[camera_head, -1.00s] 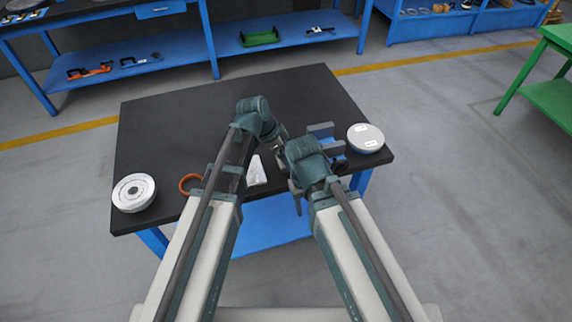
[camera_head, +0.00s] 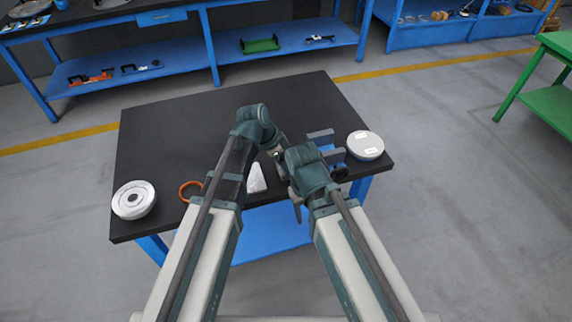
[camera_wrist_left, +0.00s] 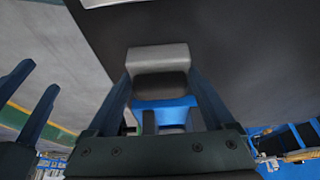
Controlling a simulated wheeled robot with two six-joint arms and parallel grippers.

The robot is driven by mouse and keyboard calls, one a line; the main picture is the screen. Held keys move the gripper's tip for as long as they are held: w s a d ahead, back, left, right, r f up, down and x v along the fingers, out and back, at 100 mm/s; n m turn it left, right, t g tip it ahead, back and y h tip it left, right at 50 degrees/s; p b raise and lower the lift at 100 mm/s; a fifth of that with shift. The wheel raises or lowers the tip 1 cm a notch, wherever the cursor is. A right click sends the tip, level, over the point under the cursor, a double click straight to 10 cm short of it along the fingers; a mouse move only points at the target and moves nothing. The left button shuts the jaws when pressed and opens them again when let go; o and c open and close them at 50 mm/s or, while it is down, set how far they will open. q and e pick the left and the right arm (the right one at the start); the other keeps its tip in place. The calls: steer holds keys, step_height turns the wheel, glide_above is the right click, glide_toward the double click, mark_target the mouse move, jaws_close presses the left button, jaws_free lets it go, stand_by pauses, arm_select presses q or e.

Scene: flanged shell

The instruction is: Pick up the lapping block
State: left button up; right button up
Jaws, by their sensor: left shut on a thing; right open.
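My left gripper (camera_wrist_left: 160,85) is shut on a grey block with a dark near face, which I take as the lapping block (camera_wrist_left: 158,53); the block spans the gap between its two fingertips in the left wrist view. In the head view, my grippers and wrists hide this block. My right gripper (camera_head: 289,186) is open, close beside the left one on the near side of the table; its wrist covers part of the left gripper. Its two fingers also show apart at the left of the left wrist view (camera_wrist_left: 34,84).
A blue-and-grey vise-like fixture (camera_head: 320,136) stands right of the grippers, near a pale round disc (camera_head: 365,146). A white wedge-shaped piece (camera_head: 257,179), an orange ring (camera_head: 190,190) and a white flanged disc (camera_head: 133,200) lie leftward. The black table (camera_head: 180,130) is clear at the back.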

mark_target(286, 160)
arm_select(q)
step_height(286, 160, up, 10)
steer(key=p, duration=1)
arm_select(e)
step_height(286, 160, up, 10)
